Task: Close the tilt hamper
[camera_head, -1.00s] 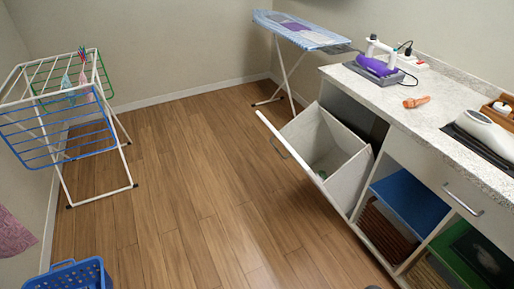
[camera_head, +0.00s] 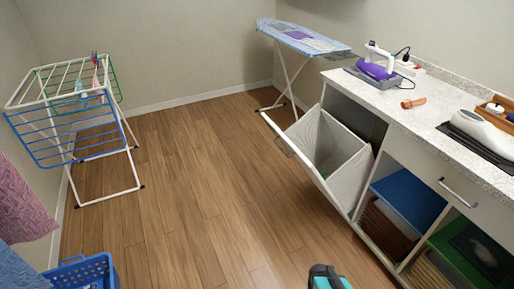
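The tilt hamper (camera_head: 346,178) is at the left end of the counter's base cabinet. It is tilted out and open, its white front leaning to the left over the floor and its light grey bin showing from above. A bar handle (camera_head: 284,147) is on the outer face of the front. A teal and black part (camera_head: 325,279) at the bottom edge looks like the end of my arm with my gripper. It is in front of the hamper's lower end and apart from it; its fingers cannot be made out.
The counter (camera_head: 400,98) holds a purple iron (camera_head: 377,68) and other items. Open shelves (camera_head: 408,197) are right of the hamper. An ironing board (camera_head: 303,38) stands behind, a drying rack (camera_head: 75,115) and blue basket (camera_head: 85,272) at left. The middle floor is clear.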

